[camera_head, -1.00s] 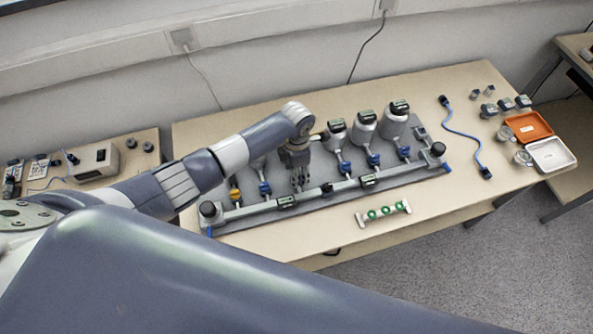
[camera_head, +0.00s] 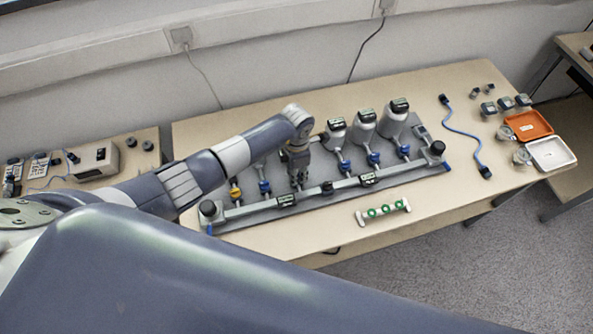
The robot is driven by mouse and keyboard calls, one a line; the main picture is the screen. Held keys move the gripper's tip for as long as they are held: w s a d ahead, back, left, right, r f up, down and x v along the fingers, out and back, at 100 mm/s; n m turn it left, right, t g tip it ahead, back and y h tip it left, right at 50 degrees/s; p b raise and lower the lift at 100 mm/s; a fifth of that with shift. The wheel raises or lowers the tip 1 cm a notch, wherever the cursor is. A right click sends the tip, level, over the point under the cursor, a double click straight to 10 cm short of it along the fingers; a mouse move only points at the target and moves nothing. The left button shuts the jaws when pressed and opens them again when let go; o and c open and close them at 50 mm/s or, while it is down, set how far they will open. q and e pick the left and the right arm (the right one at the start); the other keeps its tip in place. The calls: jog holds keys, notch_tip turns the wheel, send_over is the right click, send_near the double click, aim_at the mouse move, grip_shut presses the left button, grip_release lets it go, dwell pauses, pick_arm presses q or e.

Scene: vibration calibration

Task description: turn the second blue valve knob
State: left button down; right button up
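The manifold board (camera_head: 340,203) lies on the table with a row of valves in front of several upright vessels. A blue valve knob (camera_head: 264,187) is just left of my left gripper (camera_head: 298,184). Other blue knobs (camera_head: 344,167), (camera_head: 374,159) and (camera_head: 404,150) stand to the gripper's right. The gripper points down over the valve row, in the gap between the first and the later visible blue knobs. It covers whatever valve is there, so the knob under it is hidden. Its fingers are too small to tell open from shut. My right gripper is not in view.
A yellow knob (camera_head: 235,194) is at the row's left end. A small rack with green rings (camera_head: 384,212) lies in front of the board. A blue cable (camera_head: 462,135), an orange tray (camera_head: 528,125) and a white tray (camera_head: 552,154) are to the right.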

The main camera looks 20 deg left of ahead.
pick_arm(q)
jog(key=n+b, duration=0.1)
jog(key=n, duration=0.2)
jog(key=shift+a+n, duration=0.1)
jog(key=shift+n, duration=0.3)
jog(key=n, duration=0.4)
jog(key=shift+n, duration=0.3)
jog(key=n, duration=0.4)
jog(key=shift+b, duration=0.3)
jog(key=n, duration=0.5)
jog(key=shift+n, duration=0.3)
